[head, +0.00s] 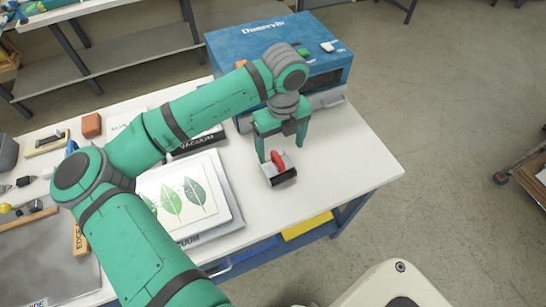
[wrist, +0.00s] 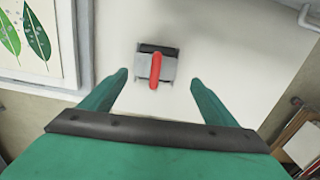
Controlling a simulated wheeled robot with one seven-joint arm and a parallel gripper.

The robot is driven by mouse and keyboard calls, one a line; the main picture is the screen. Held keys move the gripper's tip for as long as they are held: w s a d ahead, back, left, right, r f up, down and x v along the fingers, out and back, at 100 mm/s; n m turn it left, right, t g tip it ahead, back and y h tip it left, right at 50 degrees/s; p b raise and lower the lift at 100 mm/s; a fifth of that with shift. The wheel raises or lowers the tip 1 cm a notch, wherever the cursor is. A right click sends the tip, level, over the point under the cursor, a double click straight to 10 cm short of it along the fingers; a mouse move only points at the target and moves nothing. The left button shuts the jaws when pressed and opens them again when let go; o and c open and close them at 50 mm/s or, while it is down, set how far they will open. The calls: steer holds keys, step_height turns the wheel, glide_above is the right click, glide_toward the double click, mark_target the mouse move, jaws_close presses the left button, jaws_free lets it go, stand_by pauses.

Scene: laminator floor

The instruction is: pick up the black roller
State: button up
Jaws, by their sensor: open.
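The black roller (head: 284,178) lies on the white table near its front edge, under my gripper (head: 281,151). It has a red handle, a light grey frame and a black side. In the wrist view the roller (wrist: 169,68) shows from above, with its black part at the far side and the red handle pointing toward my gripper (wrist: 158,78). My gripper is open and empty, pointing down. In the wrist view its two fingers lie to the left and right of the roller. I see no contact; the exact height gap is hard to tell.
A blue machine (head: 262,52) stands behind the gripper at the table's back. The white table (head: 345,150) is clear to the right of the roller.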

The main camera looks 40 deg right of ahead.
mark_target(277, 166)
step_height(277, 166, down, 4)
steer(key=shift+a+f, duration=0.3)
steer(key=shift+f, duration=1.15)
steer(key=shift+a+f, duration=0.15)
steer(key=shift+f, duration=1.15)
steer(key=c, duration=1.1)
